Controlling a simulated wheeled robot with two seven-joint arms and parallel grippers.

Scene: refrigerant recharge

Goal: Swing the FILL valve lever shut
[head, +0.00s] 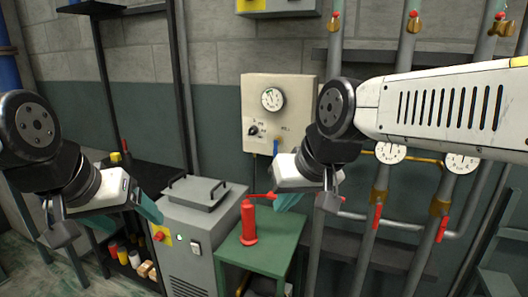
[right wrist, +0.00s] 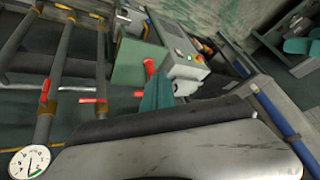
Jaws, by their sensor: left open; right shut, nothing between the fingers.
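A pale control box (head: 281,88) with a round gauge hangs on the wall in the head view. A small blue lever (head: 276,147) sticks out upright at its lower front, beside a black knob (head: 252,131). My left gripper (head: 147,207) is open and empty over the grey machine's left side.
A red bottle-shaped tool (head: 249,223) with a side handle stands on the green table (head: 285,237), close to my right gripper. A grey machine (head: 186,238) stands left of it. Pipes with gauges and red levers (head: 376,217) rise at the right.

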